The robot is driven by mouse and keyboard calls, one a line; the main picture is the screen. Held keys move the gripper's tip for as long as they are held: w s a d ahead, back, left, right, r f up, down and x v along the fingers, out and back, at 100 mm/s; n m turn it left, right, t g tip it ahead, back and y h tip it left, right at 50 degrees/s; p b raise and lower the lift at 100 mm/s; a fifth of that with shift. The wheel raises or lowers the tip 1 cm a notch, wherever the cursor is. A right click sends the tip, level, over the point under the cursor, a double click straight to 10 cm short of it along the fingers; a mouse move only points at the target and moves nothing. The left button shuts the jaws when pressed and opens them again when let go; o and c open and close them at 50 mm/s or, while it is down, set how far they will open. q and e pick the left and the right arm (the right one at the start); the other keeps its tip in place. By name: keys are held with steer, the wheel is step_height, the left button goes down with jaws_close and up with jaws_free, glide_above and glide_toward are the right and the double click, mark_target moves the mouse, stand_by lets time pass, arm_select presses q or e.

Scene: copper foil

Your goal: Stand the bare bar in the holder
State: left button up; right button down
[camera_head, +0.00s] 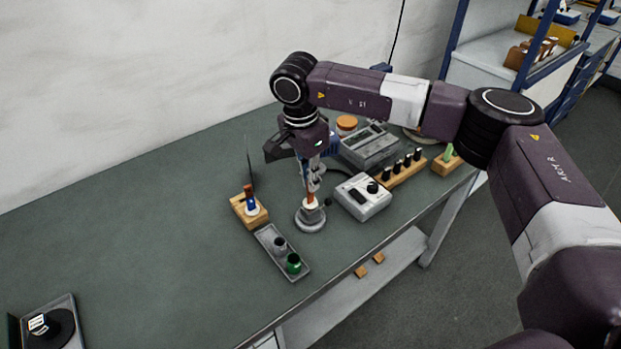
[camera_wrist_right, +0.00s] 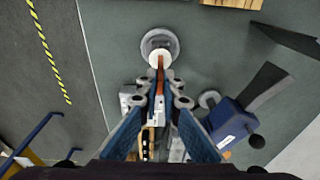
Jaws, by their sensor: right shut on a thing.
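My right gripper (camera_head: 312,180) points down over the table and is shut on a thin copper-coloured bar (camera_head: 310,197). The bar also shows between the fingertips in the right wrist view (camera_wrist_right: 160,74). The holder (camera_head: 310,220) is a round grey stand with a white top, directly under the gripper; it shows in the right wrist view too (camera_wrist_right: 160,46). The bar's lower end meets the white top in both views; I cannot tell how deep it sits, if at all. The bar looks upright. My left gripper is not in view.
A wooden block (camera_head: 248,212) with a brown and blue piece stands left of the holder. A grey tray (camera_head: 291,262) with a small grey cup and a green cup lies in front. A grey device with a black knob (camera_head: 362,199) stands close on the right. The table's left is mostly clear.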

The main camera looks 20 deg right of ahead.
mark_target(306, 205)
stand_by(0.4)
steer(key=shift+f+b, duration=0.45)
steer(key=c, duration=2)
jaws_free()
steer(key=shift+c, duration=0.2)
step_height(306, 205, up, 12)
steer(key=a, duration=0.1)
steer(key=shift+s+a, duration=0.2)
steer(key=shift+s, duration=0.1)
steer(key=o, duration=0.3)
steer(key=shift+r+p, duration=0.8)
steer(key=shift+r, duration=0.25)
